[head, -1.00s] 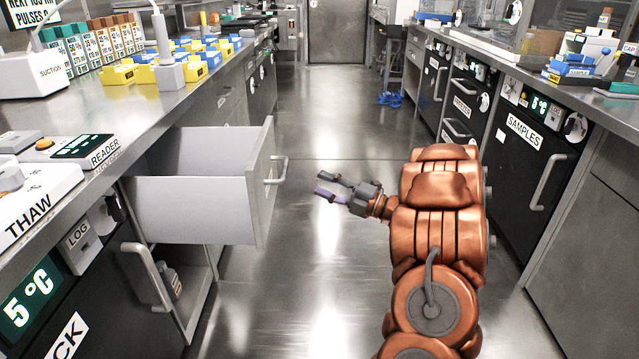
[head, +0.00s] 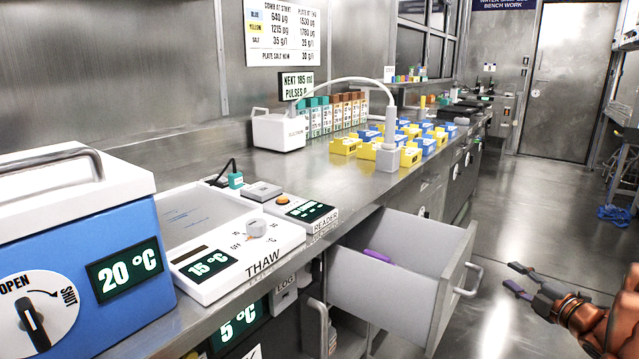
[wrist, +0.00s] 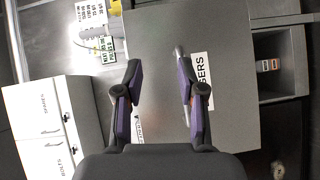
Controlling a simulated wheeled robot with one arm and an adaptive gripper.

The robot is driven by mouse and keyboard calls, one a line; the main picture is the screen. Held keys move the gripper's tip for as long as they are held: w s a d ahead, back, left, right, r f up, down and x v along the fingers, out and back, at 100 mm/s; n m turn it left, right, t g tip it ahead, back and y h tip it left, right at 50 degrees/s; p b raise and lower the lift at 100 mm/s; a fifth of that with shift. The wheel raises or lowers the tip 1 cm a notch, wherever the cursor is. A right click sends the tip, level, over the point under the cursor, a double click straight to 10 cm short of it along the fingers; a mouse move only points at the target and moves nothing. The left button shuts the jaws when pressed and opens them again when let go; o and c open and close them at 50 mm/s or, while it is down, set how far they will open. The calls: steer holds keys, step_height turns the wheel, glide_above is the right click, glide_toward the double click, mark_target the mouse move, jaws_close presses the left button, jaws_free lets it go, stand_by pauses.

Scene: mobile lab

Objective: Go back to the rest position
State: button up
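My gripper (head: 522,281) is at the right of the head view, over the aisle floor and to the right of the pulled-out drawer (head: 385,290). It appears apart from the drawer's handle (head: 470,281). In the wrist view my gripper (wrist: 158,68) has its two purple-padded fingers spread, with nothing held between them. Beyond the fingers is a grey panel (wrist: 220,30) with a partly covered label ending in "GERS" and a silver bar behind the right finger. Most of my arm is outside the head view.
A purple item (head: 378,256) lies in the open drawer, which juts into the aisle. The left bench holds a blue box unit (head: 75,235), a THAW unit (head: 232,250) and yellow and blue blocks. Clear floor (head: 545,200) runs to the far door (head: 565,85).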

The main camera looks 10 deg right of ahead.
step_height(320, 180, up, 8)
steer(key=w+d+m+g+h+p, duration=0.1)
steer(key=w+m+g+h+p, duration=0.15)
steer(key=m+h+p, duration=0.2)
steer(key=s+a+r+m+g+h+p, duration=0.2)
steer(key=s+a+r+m+g+p, duration=0.15)
steer(key=r+p, duration=0.25)
steer(key=s+a+r+m+g+h+p, duration=0.2)
steer(key=s+r+m+h+p, duration=0.1)
steer(key=r+m+p, duration=0.3)
steer(key=s+a+r+m+g+y+p, duration=0.1)
steer(key=s+a+p, duration=0.4)
steer(key=s+a, duration=0.5)
steer(key=s+a+r+m+g+y+p, duration=0.2)
steer(key=s+a+r+g+p, duration=0.4)
steer(key=s+a, duration=0.3)
steer(key=s+a+r+m+g+y+p, duration=0.2)
steer(key=s+a+p, duration=0.3)
steer(key=s+a, duration=0.5)
steer(key=s+r+g+y, duration=0.1)
steer(key=s, duration=0.3)
steer(key=shift+s+a+r+g, duration=0.2)
steer(key=shift+a+g, duration=0.1)
steer(key=shift+a, duration=0.05)
